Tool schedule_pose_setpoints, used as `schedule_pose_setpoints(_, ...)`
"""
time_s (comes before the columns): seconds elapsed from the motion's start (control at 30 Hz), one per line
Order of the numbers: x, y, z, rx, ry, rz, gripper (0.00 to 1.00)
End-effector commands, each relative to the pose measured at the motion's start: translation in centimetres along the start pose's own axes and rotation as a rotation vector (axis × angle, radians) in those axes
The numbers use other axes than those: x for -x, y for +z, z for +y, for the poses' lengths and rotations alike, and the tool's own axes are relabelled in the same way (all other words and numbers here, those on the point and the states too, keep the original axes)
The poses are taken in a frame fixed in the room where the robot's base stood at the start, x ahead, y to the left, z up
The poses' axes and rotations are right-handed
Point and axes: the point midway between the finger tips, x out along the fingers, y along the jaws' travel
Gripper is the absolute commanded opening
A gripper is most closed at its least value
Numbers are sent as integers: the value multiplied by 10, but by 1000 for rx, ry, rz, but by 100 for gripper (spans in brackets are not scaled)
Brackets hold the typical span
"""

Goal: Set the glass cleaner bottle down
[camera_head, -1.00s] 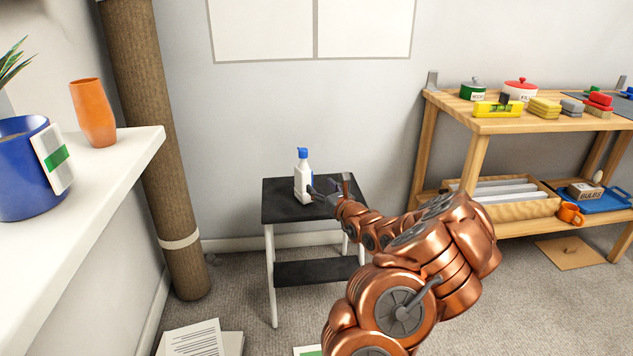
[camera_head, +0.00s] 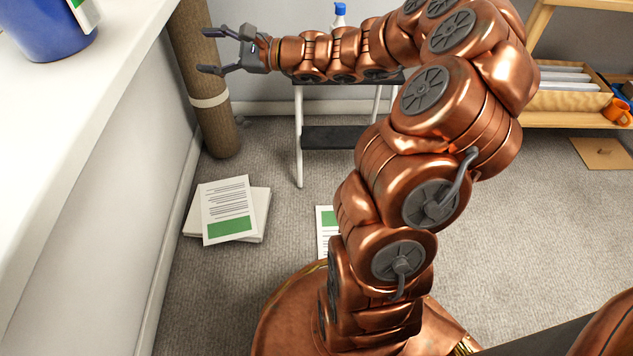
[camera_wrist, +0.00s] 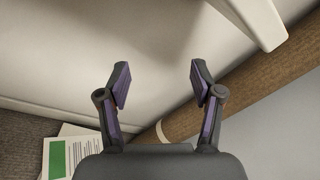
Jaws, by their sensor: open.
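The glass cleaner bottle (camera_head: 340,14) shows only its blue top and a little white below it in the head view. It is above the black step stool (camera_head: 333,138), and my arm hides its lower part and the stool's top, so I cannot see its base. My gripper (camera_head: 206,51) is open and empty, well to the left of the bottle, pointing left in front of the brown column. In the wrist view my gripper (camera_wrist: 157,82) has its two fingers spread with nothing between them. The bottle is not in the wrist view.
A white shelf (camera_head: 90,130) with a blue pot (camera_head: 42,28) stands at the left. The brown column (camera_head: 220,125) is close behind my gripper. Papers (camera_head: 229,210) lie on the carpet. A wooden shelf unit (camera_head: 570,118) stands at the right.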

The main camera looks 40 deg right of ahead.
Motion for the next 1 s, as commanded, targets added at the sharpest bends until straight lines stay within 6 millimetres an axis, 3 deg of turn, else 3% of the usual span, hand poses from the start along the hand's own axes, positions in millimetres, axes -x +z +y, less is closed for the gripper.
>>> schedule_pose_setpoints(0.03,-14,29,30,73,107,-34,66)
schedule_pose_setpoints(0.1,-24,60,76,165,257,-78,66)
schedule_pose_setpoints(0.23,-20,106,162,332,533,-154,66)
schedule_pose_setpoints(0.37,8,131,237,496,805,-207,66)
schedule_pose_setpoints(0.5,61,138,301,659,1096,-243,66)
schedule_pose_setpoints(0.6,107,134,330,768,1299,-248,66)
schedule_pose_setpoints(0.7,156,125,344,866,1495,-238,66)
schedule_pose_setpoints(0.9,234,107,341,1000,1792,-180,66)
schedule_pose_setpoints(1.0,256,102,335,1029,1874,-156,66)
